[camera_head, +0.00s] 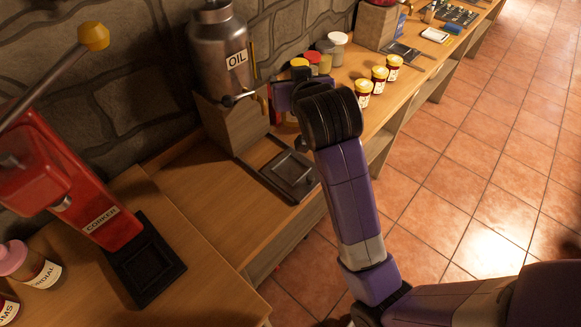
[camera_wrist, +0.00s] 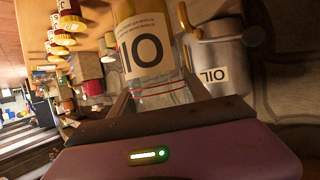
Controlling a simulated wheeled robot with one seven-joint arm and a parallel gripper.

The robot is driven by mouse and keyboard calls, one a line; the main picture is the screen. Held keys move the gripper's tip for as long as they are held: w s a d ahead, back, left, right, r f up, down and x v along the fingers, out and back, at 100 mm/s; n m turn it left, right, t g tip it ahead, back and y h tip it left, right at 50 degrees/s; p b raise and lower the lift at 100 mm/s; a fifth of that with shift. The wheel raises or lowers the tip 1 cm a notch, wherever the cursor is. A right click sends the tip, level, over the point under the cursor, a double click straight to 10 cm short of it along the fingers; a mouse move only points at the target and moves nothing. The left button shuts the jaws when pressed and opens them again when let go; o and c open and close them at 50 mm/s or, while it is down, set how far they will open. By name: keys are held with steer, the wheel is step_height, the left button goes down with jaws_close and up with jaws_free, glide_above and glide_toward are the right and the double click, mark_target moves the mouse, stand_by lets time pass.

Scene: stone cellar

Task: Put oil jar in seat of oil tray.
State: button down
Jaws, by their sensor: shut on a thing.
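My gripper (camera_head: 285,101) is raised near the oil canister's tap in the head view, mostly hidden behind my wrist. In the wrist view my gripper (camera_wrist: 158,97) is shut on the oil jar (camera_wrist: 146,50), a clear glass jar with a cream label showing "IO". The held jar is largely hidden in the head view. The black oil tray (camera_head: 277,187) lies on the bench in front of the canister stand, lower in the picture than my gripper. Its square seat looks empty, and the jar is apart from it.
The metal oil canister (camera_head: 218,45) stands on a wooden block against the stone wall; it also shows in the wrist view (camera_wrist: 222,55). A red corker (camera_head: 75,185) stands at left. Several yellow-lidded jars (camera_head: 379,78) line the bench beyond. Bare bench (camera_head: 205,180) lies left of the tray.

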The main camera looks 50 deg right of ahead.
steer(key=shift+n+t+y, duration=0.3)
steer(key=shift+n+y, duration=0.2)
steer(key=f, duration=1.2)
steer(key=f+b, duration=0.1)
steer(key=f, duration=0.6)
steer(key=shift+w+a+f, duration=0.1)
steer(key=shift+w+a, duration=0.1)
steer(key=shift+w, duration=0.15)
steer(key=shift+f, duration=0.2)
steer(key=c, duration=0.5)
jaws_free()
steer(key=shift+r, duration=0.1)
